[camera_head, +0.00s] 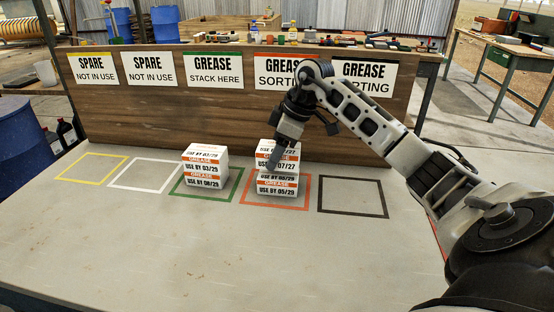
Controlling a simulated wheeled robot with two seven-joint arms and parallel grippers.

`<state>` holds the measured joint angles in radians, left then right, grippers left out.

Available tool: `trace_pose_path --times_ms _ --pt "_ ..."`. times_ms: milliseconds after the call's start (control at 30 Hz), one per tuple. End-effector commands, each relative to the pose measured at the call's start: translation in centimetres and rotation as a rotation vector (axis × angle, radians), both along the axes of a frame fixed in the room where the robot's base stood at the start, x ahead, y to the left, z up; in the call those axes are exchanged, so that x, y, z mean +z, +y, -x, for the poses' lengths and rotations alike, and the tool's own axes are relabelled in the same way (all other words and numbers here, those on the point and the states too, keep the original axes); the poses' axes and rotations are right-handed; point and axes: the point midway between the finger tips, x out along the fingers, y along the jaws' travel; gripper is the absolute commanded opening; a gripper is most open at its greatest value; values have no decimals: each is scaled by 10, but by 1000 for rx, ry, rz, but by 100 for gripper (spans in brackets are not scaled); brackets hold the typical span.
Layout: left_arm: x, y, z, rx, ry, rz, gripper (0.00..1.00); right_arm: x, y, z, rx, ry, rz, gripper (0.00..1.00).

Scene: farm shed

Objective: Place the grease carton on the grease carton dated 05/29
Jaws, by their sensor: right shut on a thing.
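My right gripper (276,160) is shut on a white and orange grease carton (290,149) over the orange square. It comes down from above and partly covers the carton's labels; one line seems to read 07/27. Below it is the grease carton dated 05/29 (284,191), lowest in the orange square, with another small-print label just above it. I cannot tell whether the held carton touches what is under it. More grease cartons (205,165) are stacked in the green square, with labels that seem to read 03/29 above and 08/29 below. My left gripper is not in view.
The yellow (67,179), white (112,184) and black (320,197) squares are empty. A wooden backboard (150,109) with signs stands behind; the green-edged sign (215,69) reads STACK HERE. My right arm spans the right side. The table's front and left are clear.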

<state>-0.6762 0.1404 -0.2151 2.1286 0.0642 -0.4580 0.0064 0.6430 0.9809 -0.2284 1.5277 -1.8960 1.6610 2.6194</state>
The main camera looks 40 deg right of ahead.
Motion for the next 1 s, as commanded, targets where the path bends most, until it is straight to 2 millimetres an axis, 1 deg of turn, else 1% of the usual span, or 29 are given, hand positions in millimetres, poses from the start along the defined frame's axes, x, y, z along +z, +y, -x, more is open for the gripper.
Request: trace_pose_path --times_ms 33,100,167,500,533,600,867,1000 --pt "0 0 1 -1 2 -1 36 -9 1 1 1 5 -2 29" --pt "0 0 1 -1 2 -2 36 -20 1 2 1 5 -1 29" --pt "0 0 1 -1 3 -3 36 -26 1 1 1 3 -2 29" --pt "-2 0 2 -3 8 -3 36 -29 0 1 0 1 0 29" --pt "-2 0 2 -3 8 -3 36 -29 0 1 0 1 0 60" --pt "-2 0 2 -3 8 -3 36 -29 0 1 1 2 -1 76" --pt "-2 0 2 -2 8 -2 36 -28 0 1 0 1 0 76" --pt "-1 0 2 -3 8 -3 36 -19 -2 3 -1 -1 1 76"
